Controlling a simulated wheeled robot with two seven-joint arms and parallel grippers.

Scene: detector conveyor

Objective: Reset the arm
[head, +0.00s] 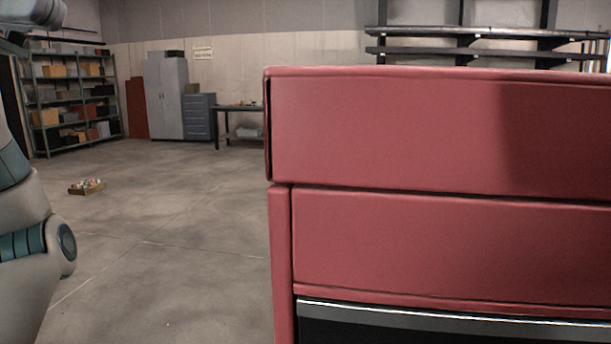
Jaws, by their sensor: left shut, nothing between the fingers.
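My left arm (30,235) comes in along the left edge, pale grey with teal bands, and is bent upward. The end of it with my left gripper (34,14) is in the top left corner, partly cut off by the frame. The gripper is shut and holds nothing. It is well to the left of the large red machine (440,135) and apart from it in the picture. My right arm and right gripper are not in view.
The red machine fills the right side close in front, with a dark opening (450,333) at its bottom. A small box of items (87,191) lies on the floor. Shelving (75,100), a grey cabinet (166,95) and drawers (200,117) stand far back. Floor at centre left is clear.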

